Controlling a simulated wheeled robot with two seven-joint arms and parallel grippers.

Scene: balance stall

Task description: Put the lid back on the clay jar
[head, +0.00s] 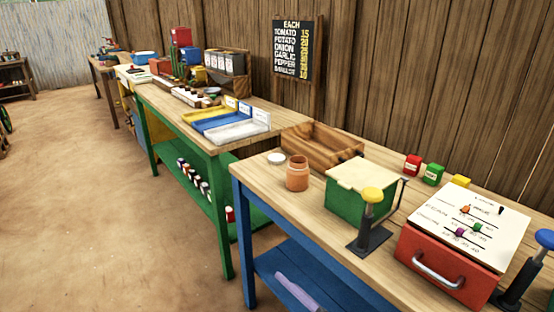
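The clay jar (297,174) is a small orange-brown jar standing upright near the left end of the blue-legged table (262,188). Its top looks open. A small round whitish lid (276,157) lies on the tabletop just behind and left of the jar, apart from it. Neither of my grippers shows in the head view.
A wooden tray (322,146) lies behind the jar. A green box with a cream top (360,190), a yellow-knobbed dark stand (371,222) and a red panel box (450,260) stand to the right. Another table (200,138) with trays is at left. Dirt floor (90,200) is open.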

